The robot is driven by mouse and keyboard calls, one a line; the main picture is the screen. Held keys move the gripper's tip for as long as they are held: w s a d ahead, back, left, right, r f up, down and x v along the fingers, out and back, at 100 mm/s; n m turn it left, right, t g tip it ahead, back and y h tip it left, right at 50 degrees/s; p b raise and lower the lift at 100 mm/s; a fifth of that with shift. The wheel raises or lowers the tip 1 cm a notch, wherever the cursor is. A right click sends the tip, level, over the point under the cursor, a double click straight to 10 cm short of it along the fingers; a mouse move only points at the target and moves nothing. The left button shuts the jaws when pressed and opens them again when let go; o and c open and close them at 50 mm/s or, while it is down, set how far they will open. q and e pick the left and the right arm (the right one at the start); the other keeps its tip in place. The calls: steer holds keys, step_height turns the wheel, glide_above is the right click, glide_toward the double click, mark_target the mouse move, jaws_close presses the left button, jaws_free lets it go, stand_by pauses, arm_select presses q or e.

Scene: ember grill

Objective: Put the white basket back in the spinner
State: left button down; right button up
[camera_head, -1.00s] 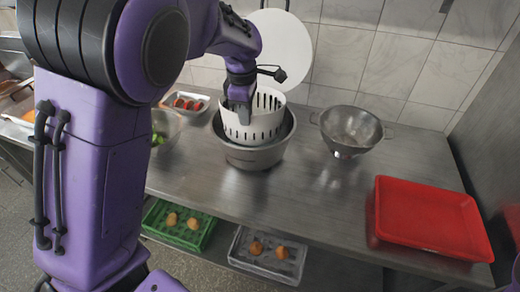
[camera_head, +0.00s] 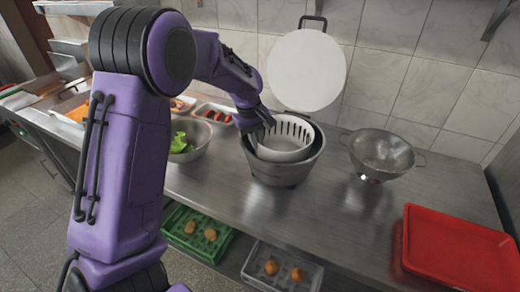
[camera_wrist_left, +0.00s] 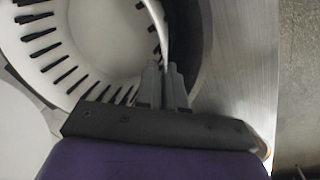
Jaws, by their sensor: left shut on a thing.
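The white slotted basket (camera_head: 284,147) sits down inside the grey spinner bowl (camera_head: 280,172) on the steel counter, with its upper rim showing above the bowl's edge. It looks slightly tilted. My left gripper (camera_head: 262,124) is shut on the basket's rim at its left side. In the left wrist view, the two fingers (camera_wrist_left: 164,85) pinch the wall of the basket (camera_wrist_left: 95,45), and the grey bowl lies around it. How far down the basket's bottom rests is hidden. My right gripper is not in view.
A round white lid (camera_head: 307,70) leans on the tiled wall behind. A steel colander (camera_head: 382,152) and a red tray (camera_head: 455,247) stand to the right. A bowl with greens (camera_head: 187,138) and a tray of red food (camera_head: 215,113) are to the left.

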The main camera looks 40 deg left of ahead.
arm_select(q)
step_height(320, 180, down, 3)
steer(key=shift+f, duration=0.1)
steer(key=shift+s, duration=0.1)
steer(key=c, duration=1.5)
jaws_free()
steer(key=shift+f, duration=0.1)
step_height(320, 180, up, 12)
glide_above(258, 155)
steer(key=s+a, duration=0.1)
steer(key=s, duration=0.1)
steer(key=shift+s+a, duration=0.1)
